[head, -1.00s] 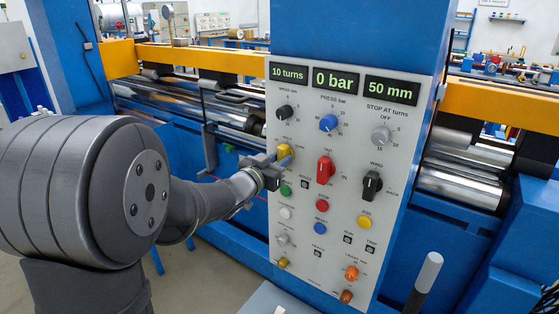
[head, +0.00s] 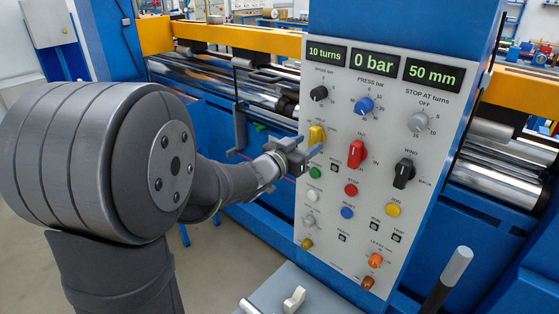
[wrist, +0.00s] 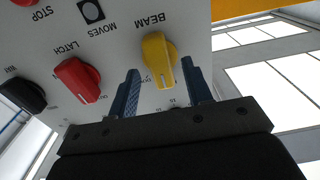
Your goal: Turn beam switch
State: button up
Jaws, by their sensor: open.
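The beam switch (head: 317,134) is a yellow knob with a white pointer line, at the left side of the grey control panel. In the wrist view the beam switch (wrist: 158,60) has the word BEAM beside it, upside down. My gripper (head: 308,147) is at the panel's left edge, just below the knob in the head view. In the wrist view my gripper (wrist: 160,68) is open, with one blue finger on each side of the knob and gaps showing to both. I cannot tell how deep the fingers reach or whether they touch it.
A green button (head: 315,172) is just below my gripper. The panel (head: 330,268) carries several other knobs and buttons. Its displays read 10 turns, 0 bar and 50 mm.

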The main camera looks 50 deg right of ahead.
jog(key=a, duration=1.5)
jog(key=d, duration=1.7)
jog(key=shift+d, duration=0.25)
jog(key=a, duration=1.7)
jog(key=d, duration=1.7)
jog(key=shift+d, duration=0.15)
jog(key=m, duration=0.3)
jog(key=shift+a, duration=0.2)
jog(key=m, duration=0.5)
jog(key=shift+m, duration=0.4)
jog(key=shift+a, duration=2)
